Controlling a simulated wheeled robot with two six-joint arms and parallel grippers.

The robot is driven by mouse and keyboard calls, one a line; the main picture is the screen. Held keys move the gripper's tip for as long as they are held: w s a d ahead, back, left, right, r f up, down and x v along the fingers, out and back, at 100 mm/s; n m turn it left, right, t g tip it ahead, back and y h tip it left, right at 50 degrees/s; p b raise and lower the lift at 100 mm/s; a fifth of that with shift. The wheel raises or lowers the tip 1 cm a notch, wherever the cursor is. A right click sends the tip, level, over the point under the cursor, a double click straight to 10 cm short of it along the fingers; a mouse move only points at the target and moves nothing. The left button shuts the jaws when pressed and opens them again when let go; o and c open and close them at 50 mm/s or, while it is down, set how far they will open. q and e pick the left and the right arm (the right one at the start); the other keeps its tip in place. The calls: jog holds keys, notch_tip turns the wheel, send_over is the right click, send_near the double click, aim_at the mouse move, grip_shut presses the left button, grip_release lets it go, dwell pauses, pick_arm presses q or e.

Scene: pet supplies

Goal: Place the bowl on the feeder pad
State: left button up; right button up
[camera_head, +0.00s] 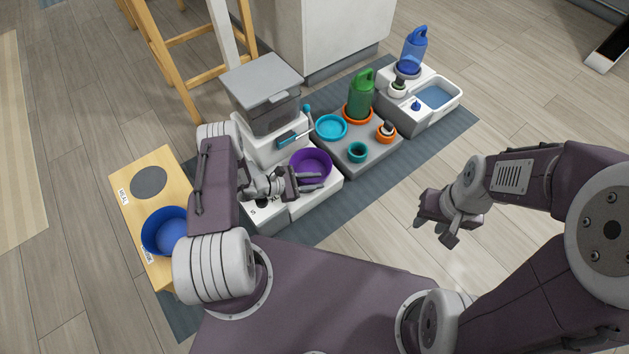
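A purple bowl (311,161) sits on the white front part of the feeder (322,190), which I take to be the feeder pad. The bowl looks upright, with its near side partly hidden by my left gripper. My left gripper (312,181) is at the near rim of the bowl; its two fingers look apart, and I cannot tell whether they touch the bowl. A blue bowl (166,232) stands on a wooden board (181,189) at the left. My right gripper (436,222) is open and empty above the bare floor at the right.
A grey-lidded hopper (262,84) stands behind the purple bowl. A grey tray (371,167) holds a green bottle (361,98), a cyan bowl (331,127) and small cups. A white water unit (447,105) stands farther right. A wooden stool (160,50) is behind.

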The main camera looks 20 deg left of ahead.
pick_arm(q)
jog(key=shift+r, duration=0.1)
jog(key=shift+s+a+r+p, duration=0.1)
jog(key=shift+a+r+p, duration=0.15)
jog(key=shift+p, duration=0.1)
jog(key=p+v, duration=0.5)
jog(key=v, duration=0.5)
jog(key=s+d+r+m+g+y, duration=0.1)
jog(key=s+r+m+g+y, duration=0.1)
jog(key=r+m, duration=0.5)
jog(key=s+d+r+m+g+y, duration=0.1)
jog(key=s+r+m+y, duration=0.4)
jog(key=r, duration=0.5)
jog(key=s+d+r+m+g+y, duration=0.2)
jog(key=s+r+m, duration=0.3)
jog(key=r+m, duration=0.3)
jog(key=shift+r+m+g+y, duration=0.4)
jog(key=shift+m+g+y, duration=0.3)
jog(key=shift+m+y, duration=0.2)
jog(key=shift+s, duration=0.15)
